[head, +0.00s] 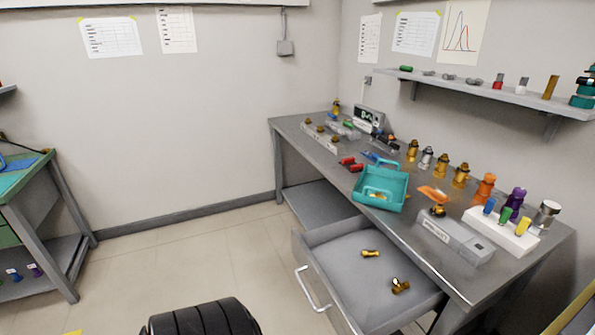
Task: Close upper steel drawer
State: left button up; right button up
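The upper steel drawer (335,262) is pulled out from under the steel workbench (335,162) in the head view. Its grey tray extends to the left of the bench, with a pale bar handle (313,289) on its front. A small brass piece (371,253) and a second brass piece (400,286) lie inside it. The drawer's nearest side is partly cut off by the lower picture edge. Neither of my grippers shows in this view.
A teal bin (381,205) stands at the bench's edge above the drawer. A grey device (455,238), a white holder (500,234) with coloured pieces and several brass parts are on the bench. Floor (190,255) left of the drawer is clear. A green-topped table (25,172) stands left.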

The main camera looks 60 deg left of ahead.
aim_at(355, 291)
jog(key=u, duration=1.7)
